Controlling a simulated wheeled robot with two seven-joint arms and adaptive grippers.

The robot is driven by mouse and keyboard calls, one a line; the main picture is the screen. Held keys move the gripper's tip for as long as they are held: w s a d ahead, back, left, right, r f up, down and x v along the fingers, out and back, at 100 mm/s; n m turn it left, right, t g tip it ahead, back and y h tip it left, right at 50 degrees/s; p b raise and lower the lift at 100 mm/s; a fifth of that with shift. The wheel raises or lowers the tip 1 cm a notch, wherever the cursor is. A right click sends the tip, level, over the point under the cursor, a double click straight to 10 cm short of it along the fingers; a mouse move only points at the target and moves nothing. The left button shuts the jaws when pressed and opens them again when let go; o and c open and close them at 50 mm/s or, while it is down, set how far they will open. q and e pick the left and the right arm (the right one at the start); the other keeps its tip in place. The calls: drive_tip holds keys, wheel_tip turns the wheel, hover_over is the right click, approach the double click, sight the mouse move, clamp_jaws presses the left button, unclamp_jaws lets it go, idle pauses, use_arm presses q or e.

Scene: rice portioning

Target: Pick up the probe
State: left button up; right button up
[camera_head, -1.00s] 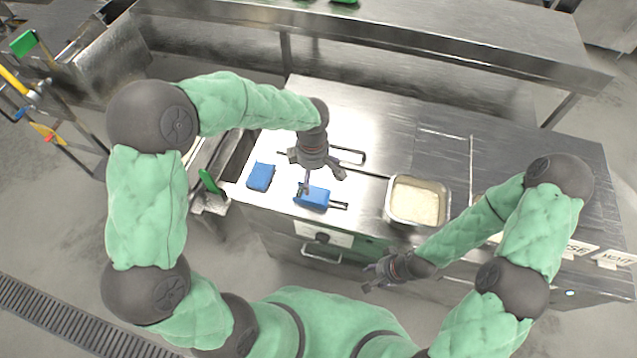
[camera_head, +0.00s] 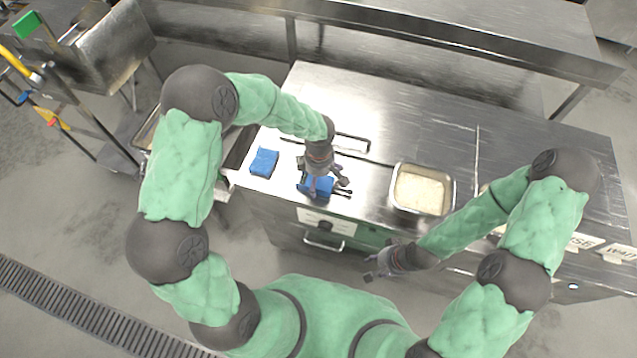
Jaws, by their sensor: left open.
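The probe looks to be the thin dark rod (camera_head: 343,192) that sticks out to the right of a blue block (camera_head: 316,187) near the front edge of the steel counter. The rod is very small, and the block is partly hidden by my gripper. My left gripper (camera_head: 328,190) is open and points down over the blue block and the near end of the rod. I cannot tell whether its fingers touch either. My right gripper (camera_head: 370,268) looks open and empty. It hangs in front of the counter's front edge, right of the middle.
A second blue block (camera_head: 264,162) lies left of my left gripper. A metal pan of white rice (camera_head: 397,200) sits to the right. A dark bar handle (camera_head: 352,141) lies behind the gripper. The counter (camera_head: 420,125) behind the pan is clear.

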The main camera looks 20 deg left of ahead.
use_arm(q)
drive_tip(key=c, duration=1.1)
drive_tip(key=shift+c, duration=0.2)
drive_tip(key=shift+r, duration=0.1)
